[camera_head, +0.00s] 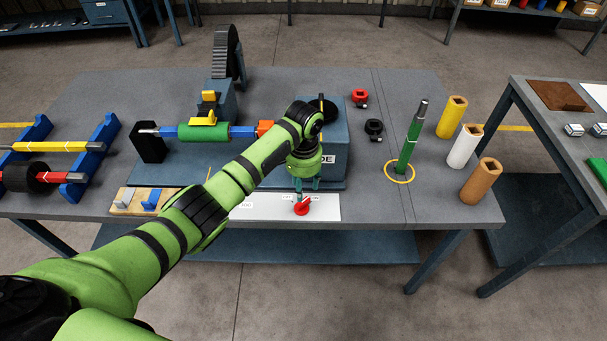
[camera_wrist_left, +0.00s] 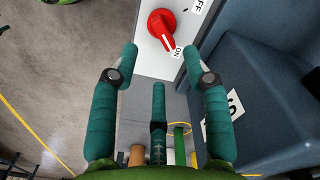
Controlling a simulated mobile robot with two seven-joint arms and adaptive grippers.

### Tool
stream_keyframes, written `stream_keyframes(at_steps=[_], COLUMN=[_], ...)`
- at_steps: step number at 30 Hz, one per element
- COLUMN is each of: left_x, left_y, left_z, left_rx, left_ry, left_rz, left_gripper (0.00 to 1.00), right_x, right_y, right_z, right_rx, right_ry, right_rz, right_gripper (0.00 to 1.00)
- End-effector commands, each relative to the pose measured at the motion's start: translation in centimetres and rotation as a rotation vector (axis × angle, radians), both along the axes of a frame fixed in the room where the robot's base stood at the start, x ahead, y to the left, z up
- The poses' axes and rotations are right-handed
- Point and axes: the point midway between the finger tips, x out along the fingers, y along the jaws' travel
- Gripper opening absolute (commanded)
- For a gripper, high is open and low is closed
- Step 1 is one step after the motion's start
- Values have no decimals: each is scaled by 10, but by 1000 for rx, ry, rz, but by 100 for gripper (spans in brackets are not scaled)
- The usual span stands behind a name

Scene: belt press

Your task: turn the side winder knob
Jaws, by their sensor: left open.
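The red knob (camera_head: 302,208) sits on a white panel (camera_head: 255,208) at the front edge of the table, in front of a blue-grey box (camera_head: 328,170) whose label is partly hidden by my arm. In the left wrist view the knob (camera_wrist_left: 161,29) is near the top, with its pointer toward the ON label and the OFF label to its upper right. My left gripper (camera_head: 306,187) is just above and behind the knob, its fingers pointing down. In the left wrist view its teal fingers (camera_wrist_left: 160,58) are spread, with nothing between them. My right gripper is out of view.
A black upright wheel (camera_head: 228,55) and a green roller (camera_head: 203,132) stand left of my arm. A green post (camera_head: 412,140) inside a yellow ring and several coloured tubes (camera_head: 464,145) stand to the right. Red and black collars (camera_head: 360,97) lie behind. The panel left of the knob is clear.

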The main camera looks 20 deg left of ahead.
Motion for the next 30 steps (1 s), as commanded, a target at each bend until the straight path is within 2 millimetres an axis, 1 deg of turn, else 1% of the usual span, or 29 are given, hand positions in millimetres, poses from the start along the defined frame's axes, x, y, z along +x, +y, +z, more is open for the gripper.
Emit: stream_keyframes(at_steps=[1,4,6,10,26,29,30], left_x=[1,1,0,0,0,-6,-11], left_y=[0,0,0,0,0,-3,-6], left_z=[11,27,34,42,43,36,29], left_rx=[0,0,0,-1,-1,-6,-12], left_ry=[-4,-2,-1,0,0,-1,-3], left_rz=[-1,-1,0,0,-1,-5,-9], left_gripper=[48,48,48,48,48,48,48], right_x=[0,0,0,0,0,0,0], right_y=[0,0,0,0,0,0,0], right_z=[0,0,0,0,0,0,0], right_rx=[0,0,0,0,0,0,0], right_ry=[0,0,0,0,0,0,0], right_rz=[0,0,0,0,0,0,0], right_gripper=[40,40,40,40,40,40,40])
